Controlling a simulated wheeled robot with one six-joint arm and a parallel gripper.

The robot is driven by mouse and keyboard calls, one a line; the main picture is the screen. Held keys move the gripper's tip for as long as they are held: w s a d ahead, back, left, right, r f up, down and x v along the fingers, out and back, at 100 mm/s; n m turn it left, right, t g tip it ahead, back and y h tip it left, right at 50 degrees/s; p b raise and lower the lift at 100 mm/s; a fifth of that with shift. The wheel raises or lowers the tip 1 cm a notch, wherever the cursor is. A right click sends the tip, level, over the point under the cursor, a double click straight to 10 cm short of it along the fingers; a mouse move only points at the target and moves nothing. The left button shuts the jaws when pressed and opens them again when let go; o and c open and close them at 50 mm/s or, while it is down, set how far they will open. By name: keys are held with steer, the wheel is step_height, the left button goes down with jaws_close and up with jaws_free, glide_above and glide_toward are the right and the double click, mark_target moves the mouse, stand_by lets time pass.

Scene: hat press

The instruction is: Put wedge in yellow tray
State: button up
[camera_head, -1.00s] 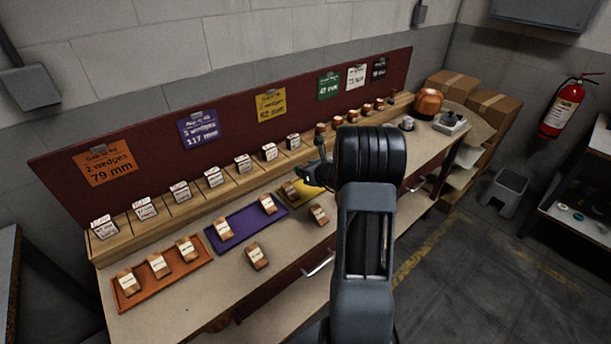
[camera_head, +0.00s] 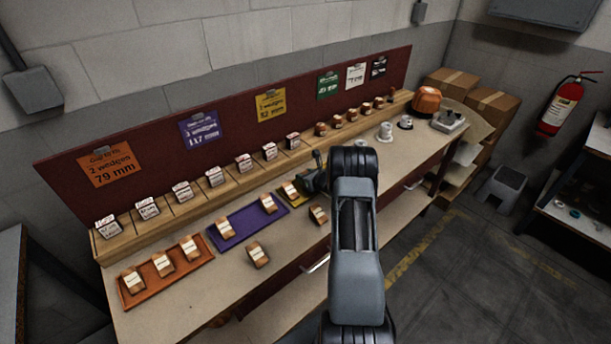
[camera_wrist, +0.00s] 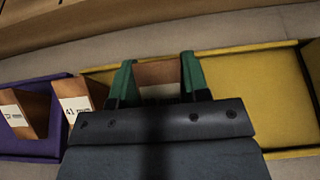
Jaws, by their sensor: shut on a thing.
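The yellow tray (camera_wrist: 262,95) lies below my gripper in the wrist view; in the head view my arm hides much of it (camera_head: 302,203). My gripper (camera_wrist: 158,65), with green fingers, is shut on a brown wooden wedge (camera_wrist: 160,73) with a white label, over the yellow tray. Whether this wedge touches the tray floor I cannot tell. Another wedge (camera_wrist: 78,103), labelled 41 mm, stands at the tray's left end and shows in the head view too (camera_head: 289,193). In the head view my gripper (camera_head: 313,182) is small and partly hidden.
The purple tray (camera_head: 235,234) with wedges adjoins on the left, then the orange tray (camera_head: 168,283). Loose wedges lie in front, one near the yellow tray (camera_head: 318,215) and one further left (camera_head: 257,254). The yellow tray's right part is bare.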

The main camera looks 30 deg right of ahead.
steer(key=shift+f, duration=0.25)
steer(key=o, duration=0.9)
steer(key=shift+o, duration=0.2)
steer(key=shift+r, duration=0.15)
